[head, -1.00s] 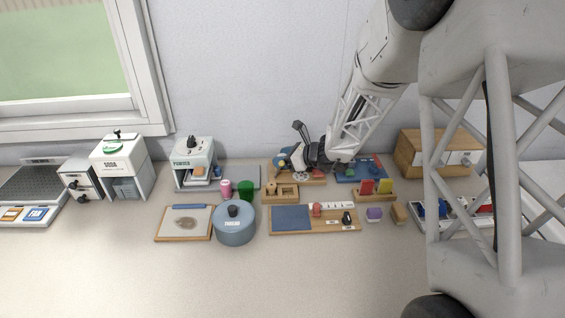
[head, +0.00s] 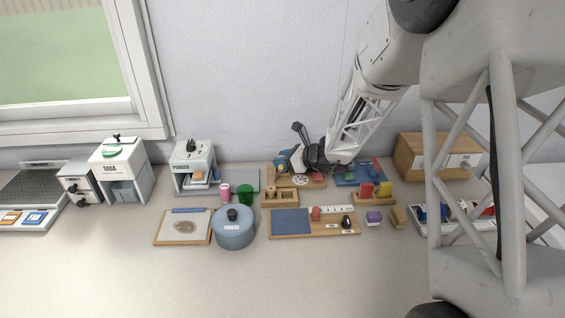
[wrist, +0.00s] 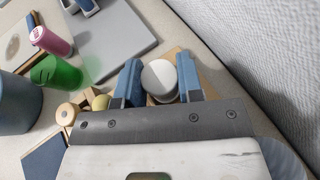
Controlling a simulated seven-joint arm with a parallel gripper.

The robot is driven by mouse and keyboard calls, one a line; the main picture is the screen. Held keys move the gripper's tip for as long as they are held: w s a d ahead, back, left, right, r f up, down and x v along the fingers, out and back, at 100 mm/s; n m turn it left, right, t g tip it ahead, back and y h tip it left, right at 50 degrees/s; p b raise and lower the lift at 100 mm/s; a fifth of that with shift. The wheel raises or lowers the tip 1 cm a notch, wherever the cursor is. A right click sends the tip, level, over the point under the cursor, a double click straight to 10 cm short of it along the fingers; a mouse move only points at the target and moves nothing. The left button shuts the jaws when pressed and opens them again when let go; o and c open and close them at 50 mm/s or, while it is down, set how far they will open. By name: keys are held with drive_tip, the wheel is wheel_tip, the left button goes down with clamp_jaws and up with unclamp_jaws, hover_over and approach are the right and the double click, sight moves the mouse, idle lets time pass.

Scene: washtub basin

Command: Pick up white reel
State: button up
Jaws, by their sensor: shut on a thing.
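The white reel (wrist: 159,78) is a round white piece with a pale flat top. In the wrist view it sits between the two blue fingers of my gripper (wrist: 159,70), which is shut on it. In the head view my gripper (head: 284,163) is at the back of the counter, over a small wooden board (head: 316,183). The reel is hard to make out there behind the fingers. I cannot tell whether it still touches the board.
A wooden tray (head: 266,201) with round pieces, a green cup (head: 245,191) and a pink bottle (head: 225,192) stand to the left. A blue pot (head: 233,234) stands in front. A blue board (head: 347,181) lies to the right. The wall is close behind. The front counter is clear.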

wheel_tip(320, 180, up, 9)
drive_tip(key=shift+r, duration=0.15)
idle(0.4)
idle(0.5)
